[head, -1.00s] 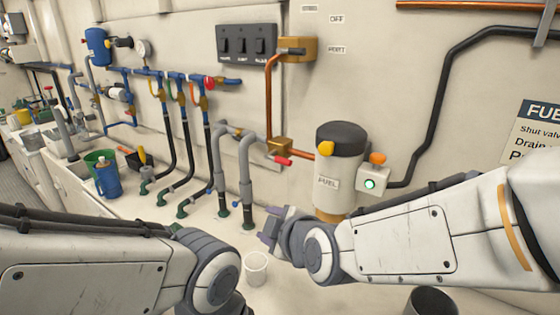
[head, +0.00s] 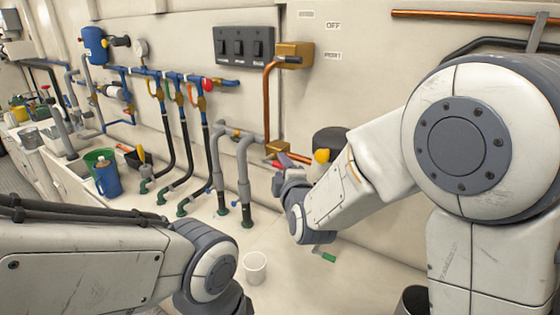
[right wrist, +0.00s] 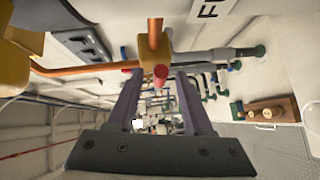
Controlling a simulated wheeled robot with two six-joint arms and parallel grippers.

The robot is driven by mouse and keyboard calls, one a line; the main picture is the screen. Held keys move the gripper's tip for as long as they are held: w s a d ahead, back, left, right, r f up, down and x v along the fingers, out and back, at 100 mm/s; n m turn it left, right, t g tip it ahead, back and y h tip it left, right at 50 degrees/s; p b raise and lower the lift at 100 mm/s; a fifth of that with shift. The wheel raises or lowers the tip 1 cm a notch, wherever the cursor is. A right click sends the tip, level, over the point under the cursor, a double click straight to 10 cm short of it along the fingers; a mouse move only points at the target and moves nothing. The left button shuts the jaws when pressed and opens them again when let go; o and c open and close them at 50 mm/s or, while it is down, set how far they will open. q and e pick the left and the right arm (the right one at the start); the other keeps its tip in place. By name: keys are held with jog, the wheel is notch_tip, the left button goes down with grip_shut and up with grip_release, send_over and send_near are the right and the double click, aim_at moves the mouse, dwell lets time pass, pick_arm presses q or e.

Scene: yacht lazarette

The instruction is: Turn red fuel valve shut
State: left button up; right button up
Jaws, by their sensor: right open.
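The red fuel valve handle (right wrist: 160,80) sits on a brass valve body (right wrist: 155,63) at the foot of a copper pipe. In the head view the brass body (head: 275,147) shows on the wall, with the red handle partly hidden by my gripper. My right gripper (head: 281,170) is right at the handle, coming from the lower right. In the right wrist view its two fingers (right wrist: 158,90) are open, one on each side of the handle in the picture. I cannot tell whether they touch it. My left arm is at lower left; its gripper is out of view.
Grey pipes (head: 244,165) stand just left of the valve. The fuel canister's black cap (head: 328,140) and yellow knob (head: 321,156) show behind my right arm. A white cup (head: 255,267) and a green-handled tool (head: 325,257) are on the surface below.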

jog(key=shift+x, duration=0.9)
grip_shut()
jog(key=shift+f, duration=0.15)
dwell(0.7)
